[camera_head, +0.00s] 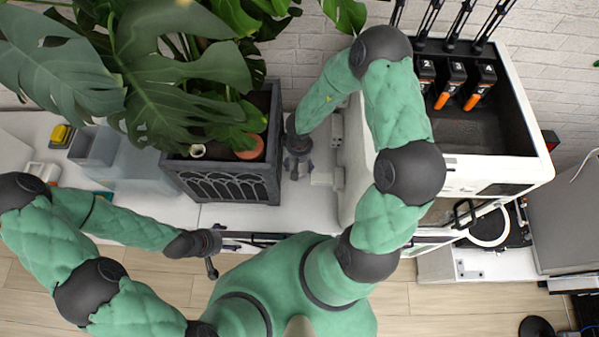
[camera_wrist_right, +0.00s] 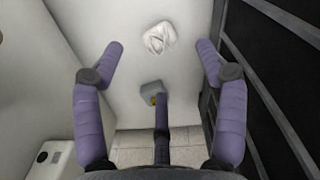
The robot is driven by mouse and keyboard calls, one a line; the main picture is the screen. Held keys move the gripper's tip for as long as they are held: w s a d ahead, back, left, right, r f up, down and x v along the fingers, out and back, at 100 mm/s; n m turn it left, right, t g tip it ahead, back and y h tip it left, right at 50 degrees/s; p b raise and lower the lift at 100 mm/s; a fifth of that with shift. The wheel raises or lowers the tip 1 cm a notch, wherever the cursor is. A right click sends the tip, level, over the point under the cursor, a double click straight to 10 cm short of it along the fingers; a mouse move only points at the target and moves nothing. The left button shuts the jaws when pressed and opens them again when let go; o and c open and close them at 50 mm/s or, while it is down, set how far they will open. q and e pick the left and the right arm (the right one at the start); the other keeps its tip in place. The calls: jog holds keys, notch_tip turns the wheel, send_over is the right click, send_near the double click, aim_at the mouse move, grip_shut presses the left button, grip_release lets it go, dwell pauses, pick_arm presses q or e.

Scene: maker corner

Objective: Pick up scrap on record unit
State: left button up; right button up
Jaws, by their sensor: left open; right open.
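A crumpled white scrap (camera_wrist_right: 158,38) lies on the pale top of the record unit (camera_wrist_right: 180,75) in the right wrist view. My right gripper (camera_wrist_right: 160,50) is open above it, with the scrap between and just beyond the spread purple fingertips. No finger visibly touches it. In the head view my right gripper (camera_head: 297,168) points down over the white unit top, between the planter and the white printer; I cannot make out the scrap there. My left gripper (camera_head: 212,252) is open and empty at the unit's front edge, left of centre.
A dark planter (camera_head: 225,187) with a large-leaved plant stands close to the left of my right gripper. The white printer (camera_head: 460,172) stands close to its right. Grey bins (camera_head: 95,147) sit at far left. A small grey piece (camera_wrist_right: 150,87) lies near the middle finger.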

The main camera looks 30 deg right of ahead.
aim_at(300, 171)
jog(key=f+b, duration=0.1)
jog(key=f, duration=0.2)
jog(key=f+b, duration=0.2)
jog(key=f, duration=0.2)
jog(key=shift+w+d+f, duration=0.1)
jog(key=shift+w+f, duration=0.1)
jog(key=c, duration=0.9)
jog(key=shift+c, duration=0.2)
